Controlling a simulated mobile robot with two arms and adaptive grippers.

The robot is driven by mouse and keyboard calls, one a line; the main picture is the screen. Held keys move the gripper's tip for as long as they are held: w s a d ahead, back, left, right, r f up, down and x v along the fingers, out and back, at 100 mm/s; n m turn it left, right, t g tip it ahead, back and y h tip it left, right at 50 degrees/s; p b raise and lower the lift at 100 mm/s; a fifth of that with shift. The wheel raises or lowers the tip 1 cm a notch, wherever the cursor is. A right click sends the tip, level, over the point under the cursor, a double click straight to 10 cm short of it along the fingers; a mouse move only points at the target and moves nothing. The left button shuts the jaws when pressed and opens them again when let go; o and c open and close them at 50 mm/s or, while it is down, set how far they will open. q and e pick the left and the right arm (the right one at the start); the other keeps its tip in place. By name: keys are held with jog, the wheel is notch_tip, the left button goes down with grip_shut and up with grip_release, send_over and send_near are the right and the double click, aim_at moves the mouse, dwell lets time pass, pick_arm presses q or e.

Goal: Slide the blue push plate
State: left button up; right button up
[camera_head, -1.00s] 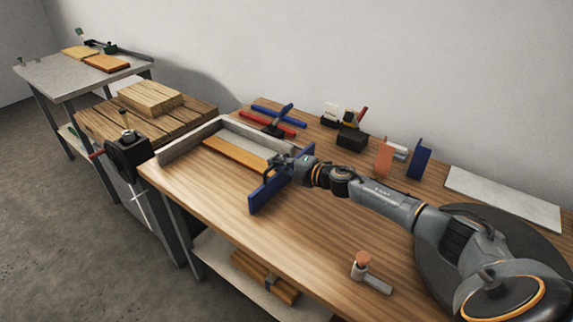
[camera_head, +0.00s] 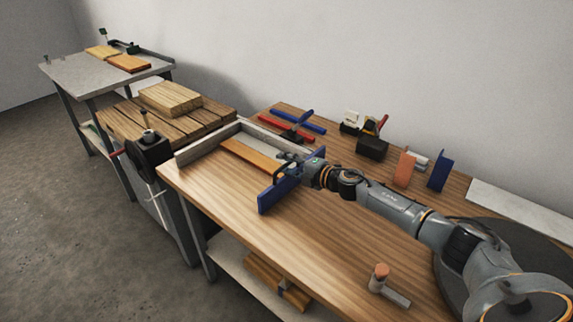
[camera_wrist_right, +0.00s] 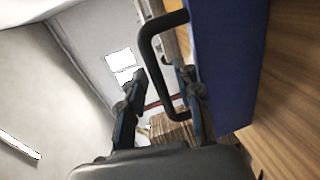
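The blue push plate (camera_head: 272,195) stands upright on edge across the wooden bench, at the near end of an orange-brown board (camera_head: 250,155). My right gripper (camera_head: 291,167) is at the plate, partly hiding its middle. In the right wrist view the plate (camera_wrist_right: 228,65) fills the right side, and its black handle (camera_wrist_right: 152,50) sticks out from it. The gripper's two fingers (camera_wrist_right: 163,85) are apart, with the handle's bar between them; I cannot see clear contact. My left gripper is not in view.
A pale fence (camera_head: 208,145) borders the board. Behind lie red (camera_head: 290,127) and blue bars (camera_head: 305,122), a dark block (camera_head: 372,148), an orange block (camera_head: 404,170) and a blue block (camera_head: 440,172). A mallet (camera_head: 388,288) lies near the front. A plank-topped table (camera_head: 125,122) adjoins the left end.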

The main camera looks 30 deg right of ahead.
jog(key=shift+s+d, duration=0.1)
jog(key=v, duration=1.1)
jog(key=shift+s, duration=0.4)
jog(key=shift+d+r, duration=0.1)
jog(key=shift+r, duration=0.05)
